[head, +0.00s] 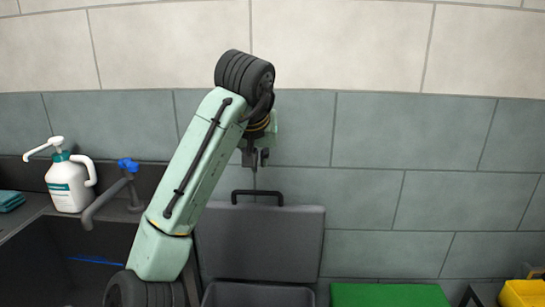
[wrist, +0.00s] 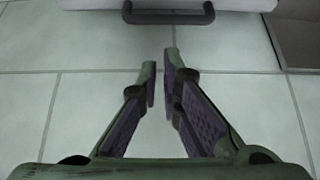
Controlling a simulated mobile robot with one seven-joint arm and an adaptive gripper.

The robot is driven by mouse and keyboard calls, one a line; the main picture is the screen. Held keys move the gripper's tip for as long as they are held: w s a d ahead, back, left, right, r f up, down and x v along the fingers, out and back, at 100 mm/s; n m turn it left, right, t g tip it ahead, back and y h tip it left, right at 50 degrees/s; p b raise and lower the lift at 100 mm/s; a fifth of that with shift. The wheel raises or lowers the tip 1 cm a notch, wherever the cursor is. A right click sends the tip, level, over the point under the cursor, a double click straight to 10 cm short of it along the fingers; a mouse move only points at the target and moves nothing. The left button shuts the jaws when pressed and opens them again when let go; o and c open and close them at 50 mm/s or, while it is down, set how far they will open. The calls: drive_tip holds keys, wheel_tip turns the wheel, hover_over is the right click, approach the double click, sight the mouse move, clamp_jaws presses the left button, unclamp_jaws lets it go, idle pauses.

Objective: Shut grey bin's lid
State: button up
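The grey bin (head: 258,296) stands at the bottom centre of the head view, cut off by the frame edge. Its lid (head: 258,243) is open and stands up behind the bin, near the tiled wall. A dark bar handle (head: 257,193) is on the lid's top edge. The handle shows in the wrist view too (wrist: 168,18), at the top, beyond my fingertips. My gripper (head: 255,163) is above the handle in the head view, apart from it. In the wrist view my gripper (wrist: 160,60) has its fingers apart with nothing between them.
At left is a dark sink (head: 50,262) with a blue-topped tap (head: 117,192). A white pump bottle (head: 70,185) and a teal cloth (head: 10,201) stand beside it. A green surface (head: 390,295) and a yellow container (head: 522,293) are at lower right.

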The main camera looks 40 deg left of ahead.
sight(262, 202)
drive_tip(key=p+x, duration=0.2)
drive_tip(key=x, duration=0.7)
drive_tip(key=shift+w+f, duration=0.1)
drive_tip(key=shift+f, duration=0.25)
clamp_jaws()
